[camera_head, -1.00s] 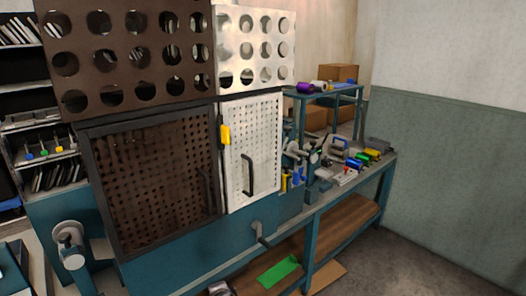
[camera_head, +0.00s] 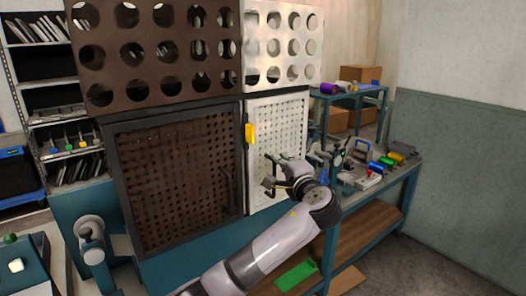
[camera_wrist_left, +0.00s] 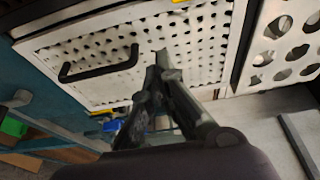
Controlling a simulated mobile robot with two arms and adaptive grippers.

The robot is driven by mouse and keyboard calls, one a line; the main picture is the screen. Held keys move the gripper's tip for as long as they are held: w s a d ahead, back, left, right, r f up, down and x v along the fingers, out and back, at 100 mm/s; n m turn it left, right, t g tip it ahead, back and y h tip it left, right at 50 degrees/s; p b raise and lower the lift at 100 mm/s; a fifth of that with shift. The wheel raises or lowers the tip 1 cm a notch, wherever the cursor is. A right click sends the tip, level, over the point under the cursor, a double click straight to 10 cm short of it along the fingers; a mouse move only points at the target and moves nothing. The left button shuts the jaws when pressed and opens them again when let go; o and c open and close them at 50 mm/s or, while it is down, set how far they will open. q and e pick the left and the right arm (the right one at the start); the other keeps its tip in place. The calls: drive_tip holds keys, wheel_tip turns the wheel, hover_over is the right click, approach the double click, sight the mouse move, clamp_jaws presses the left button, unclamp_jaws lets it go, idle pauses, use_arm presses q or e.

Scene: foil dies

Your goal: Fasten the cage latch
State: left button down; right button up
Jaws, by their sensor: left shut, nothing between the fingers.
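The cage has a dark brown perforated door (camera_head: 175,180) on the left and a white perforated door (camera_head: 290,125) on the right. Both look closed. A yellow latch piece (camera_head: 250,134) sits upright at the seam between them; a sliver of yellow shows at the top edge of the left wrist view (camera_wrist_left: 180,2). My left gripper (camera_head: 268,184) is shut and empty in front of the white door, below and right of the latch. In the left wrist view its fingertips (camera_wrist_left: 160,55) meet before the white door, beside its black handle (camera_wrist_left: 98,68). My right gripper is out of view.
Panels with large round holes (camera_head: 160,90) stand above the doors. The brown door has a black handle (camera_head: 228,190). A workbench (camera_head: 400,190) with tools and coloured parts lies to the right. A shelf rack (camera_head: 65,130) stands at the left.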

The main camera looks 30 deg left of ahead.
sight(256, 146)
use_arm(q)
drive_tip(key=p+x, duration=0.3)
drive_tip(key=x, duration=0.7)
drive_tip(key=shift+a, duration=0.15)
drive_tip(key=shift+s+a+p, duration=0.2)
drive_tip(key=shift+s+p, duration=0.3)
drive_tip(key=shift+s, duration=0.1)
drive_tip(key=shift+s+a+p, duration=0.25)
drive_tip(key=shift+s+p, duration=0.2)
drive_tip(key=shift+s, duration=0.2)
drive_tip(key=shift+s+a, duration=0.25)
drive_tip(key=shift+s, duration=0.45)
drive_tip(key=shift+w+f, duration=0.1)
